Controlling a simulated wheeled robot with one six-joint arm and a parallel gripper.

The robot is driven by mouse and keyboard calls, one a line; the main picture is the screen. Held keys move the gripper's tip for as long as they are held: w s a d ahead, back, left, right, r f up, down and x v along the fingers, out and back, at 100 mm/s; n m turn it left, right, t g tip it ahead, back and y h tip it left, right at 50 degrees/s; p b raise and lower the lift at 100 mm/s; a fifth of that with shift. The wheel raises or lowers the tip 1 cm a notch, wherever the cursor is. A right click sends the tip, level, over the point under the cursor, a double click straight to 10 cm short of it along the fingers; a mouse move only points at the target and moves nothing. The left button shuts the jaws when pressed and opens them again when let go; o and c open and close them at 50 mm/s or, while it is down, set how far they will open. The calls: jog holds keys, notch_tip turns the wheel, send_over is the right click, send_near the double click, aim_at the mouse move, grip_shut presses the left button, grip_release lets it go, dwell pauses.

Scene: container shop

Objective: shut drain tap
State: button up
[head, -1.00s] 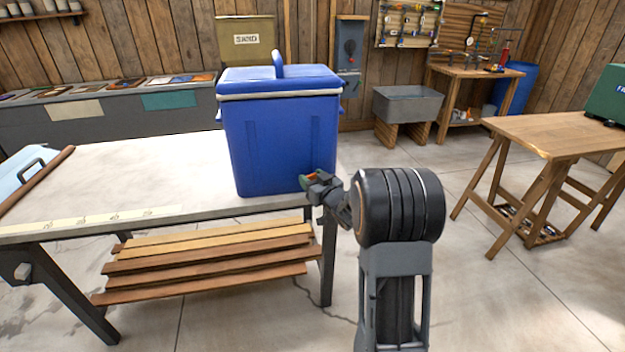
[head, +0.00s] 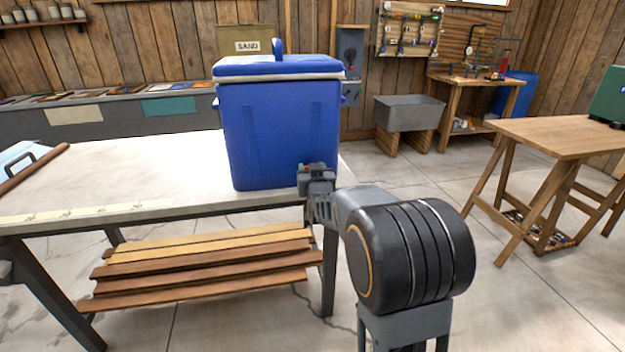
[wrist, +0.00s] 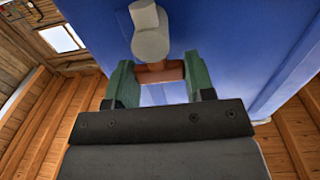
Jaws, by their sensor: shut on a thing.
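A blue cooler (head: 275,130) with a blue lid and a white band under it stands upright at the right end of the light table. In the wrist view the cooler's blue wall (wrist: 215,40) fills the upper middle. A grey-white drain tap (wrist: 150,38) sticks out from it, with a red-brown handle (wrist: 160,73) below. My gripper (wrist: 158,82) has its green fingers on either side of the handle, shut on it. In the head view my gripper (head: 317,168) is at the cooler's lower right front, and it hides most of the tap.
Wooden planks (head: 200,265) lie beneath. A wooden trestle table (head: 555,135) stands to the right, with open floor between.

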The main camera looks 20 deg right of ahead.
dwell(0.3)
jog(key=o, duration=0.9)
jog(key=p+v, duration=0.1)
jog(key=v, duration=1.3)
jog(key=shift+w+a, duration=0.1)
